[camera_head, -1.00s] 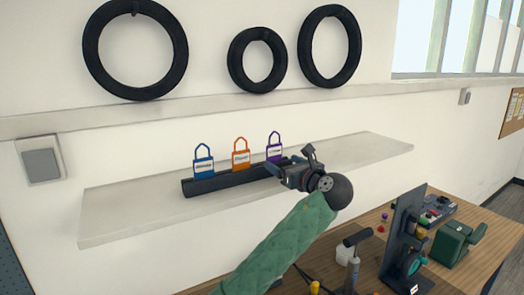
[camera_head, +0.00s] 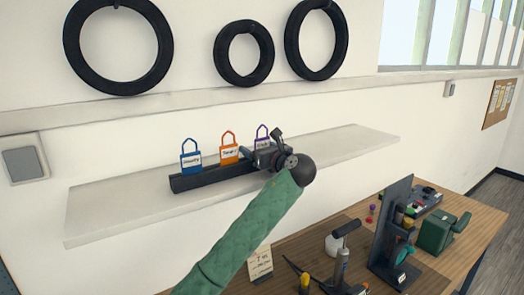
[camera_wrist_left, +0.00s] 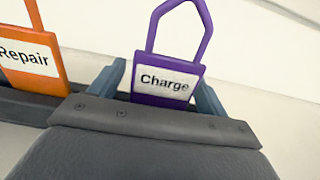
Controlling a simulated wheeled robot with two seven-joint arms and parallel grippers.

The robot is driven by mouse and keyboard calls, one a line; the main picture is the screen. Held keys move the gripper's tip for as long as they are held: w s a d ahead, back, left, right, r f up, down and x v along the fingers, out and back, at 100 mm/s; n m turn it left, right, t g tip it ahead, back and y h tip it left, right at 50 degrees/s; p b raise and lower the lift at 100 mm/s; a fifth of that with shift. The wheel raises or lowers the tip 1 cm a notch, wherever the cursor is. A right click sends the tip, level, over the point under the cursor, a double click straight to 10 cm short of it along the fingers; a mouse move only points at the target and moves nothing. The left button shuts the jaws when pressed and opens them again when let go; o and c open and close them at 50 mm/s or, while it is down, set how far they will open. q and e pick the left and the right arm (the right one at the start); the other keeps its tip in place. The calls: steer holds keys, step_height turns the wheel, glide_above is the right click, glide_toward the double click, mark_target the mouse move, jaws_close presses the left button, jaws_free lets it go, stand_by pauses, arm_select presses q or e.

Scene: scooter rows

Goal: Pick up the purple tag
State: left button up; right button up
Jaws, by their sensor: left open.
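The purple tag (camera_head: 262,138) stands upright in a dark holder bar (camera_head: 190,181) on the wall shelf, at the right of three tags. In the left wrist view the purple tag (camera_wrist_left: 165,84) reads "Charge" and has a loop on top. My left gripper (camera_head: 266,152) is at the tag, partly covering it in the head view. Its two blue-grey fingers (camera_wrist_left: 163,92) are open, one on each side of the tag's body. The tag's lower edge is hidden behind the gripper body. My right gripper is not in view.
An orange "Repair" tag (camera_head: 229,152) stands close to the left of the purple one, and a blue tag (camera_head: 191,160) further left. The pale shelf (camera_head: 350,145) is bare to the right. A wooden workbench (camera_head: 470,215) with tools lies below.

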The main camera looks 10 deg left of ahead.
arm_select(q)
steer(key=shift+d, duration=0.1)
steer(key=shift+c, duration=0.5)
steer(key=c, duration=1)
steer(key=shift+r, duration=0.1)
